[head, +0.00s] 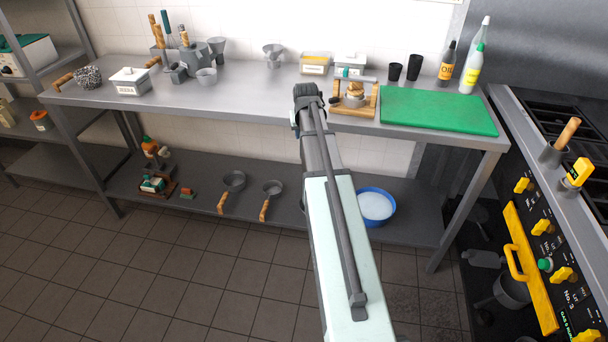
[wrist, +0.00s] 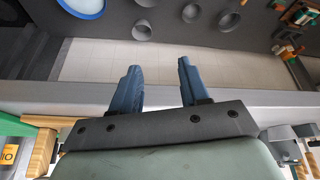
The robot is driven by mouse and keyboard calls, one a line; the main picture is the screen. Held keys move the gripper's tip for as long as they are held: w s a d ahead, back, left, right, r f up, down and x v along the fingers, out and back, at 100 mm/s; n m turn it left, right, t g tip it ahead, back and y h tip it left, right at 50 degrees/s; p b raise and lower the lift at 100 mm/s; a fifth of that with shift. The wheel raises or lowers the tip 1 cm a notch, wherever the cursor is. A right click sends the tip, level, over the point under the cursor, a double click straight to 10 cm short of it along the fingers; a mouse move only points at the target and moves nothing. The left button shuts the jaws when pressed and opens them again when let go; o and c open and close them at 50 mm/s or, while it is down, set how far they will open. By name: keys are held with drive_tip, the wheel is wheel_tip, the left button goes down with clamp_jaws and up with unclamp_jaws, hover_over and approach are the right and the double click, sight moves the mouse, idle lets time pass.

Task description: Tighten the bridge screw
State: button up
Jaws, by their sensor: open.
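In the wrist view, part of the wooden frame (wrist: 42,148) shows at the lower left. My gripper (wrist: 158,66) is open, its two dark blue fingers apart with nothing between them. In the head view the arm's dark end is just left of the frame, and its fingers are not clearly seen.
Two black cups (head: 414,67) stand nearby. A blue bowl (head: 376,206) and pans (head: 234,181) are on the lower shelf.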

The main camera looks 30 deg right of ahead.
drive_tip(key=s+a+f, duration=0.2)
drive_tip(key=s+f, duration=0.1)
drive_tip(key=f, duration=0.3)
drive_tip(key=s+a+f+g+y, duration=0.1)
drive_tip(key=s+a+f, duration=0.2)
drive_tip(key=f, duration=0.3)
drive_tip(key=shift+s+f, duration=0.15)
drive_tip(key=shift+s, duration=0.05)
drive_tip(key=shift+o, duration=0.8)
drive_tip(key=shift+d, duration=0.15)
drive_tip(key=s+d+r+m, duration=0.1)
drive_tip(key=s+d+r, duration=0.2)
drive_tip(key=d, duration=0.3)
drive_tip(key=s+d+r+m+t, duration=0.1)
drive_tip(key=s+d+r+m, duration=0.15)
drive_tip(key=d, duration=0.25)
drive_tip(key=s+d+r, duration=0.4)
drive_tip(key=d, duration=0.2)
drive_tip(key=w+r+n+t, duration=0.2)
drive_tip(key=w+r+t, duration=0.35)
drive_tip(key=r, duration=0.35)
drive_tip(key=n+t+h, duration=0.1)
drive_tip(key=n+t, duration=0.3)
drive_tip(key=n, duration=0.1)
approach(335, 100)
drive_tip(key=x, duration=0.8)
drive_tip(key=shift+w+f, duration=0.1)
drive_tip(key=shift+w, duration=0.05)
